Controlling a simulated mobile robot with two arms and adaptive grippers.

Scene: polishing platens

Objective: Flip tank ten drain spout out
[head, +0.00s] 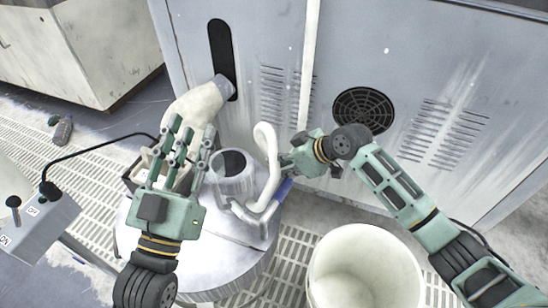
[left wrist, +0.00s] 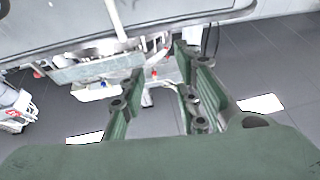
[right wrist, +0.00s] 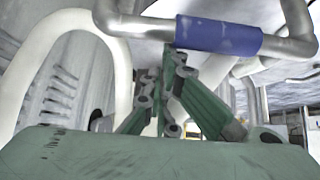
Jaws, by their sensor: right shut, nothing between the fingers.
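A white curved spout or hose (head: 268,160) arches above the round metal tank (head: 195,265); it also shows in the right wrist view (right wrist: 122,60). A bent metal pipe with a blue sleeve (head: 282,191) is beside its lower end, and the sleeve is large in the right wrist view (right wrist: 218,36). I cannot tell which part is the drain spout. My right gripper (head: 287,162) is shut and empty, just right of the white curve and near the sleeve. My left gripper (head: 190,135) is open and empty, raised over the tank's left side.
A grey cabinet (head: 430,60) with vents stands behind the tank. A thick white duct (head: 197,103) enters its slot. A white bucket (head: 365,270) stands right of the tank. A switch box (head: 35,225) with a cable is at left.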

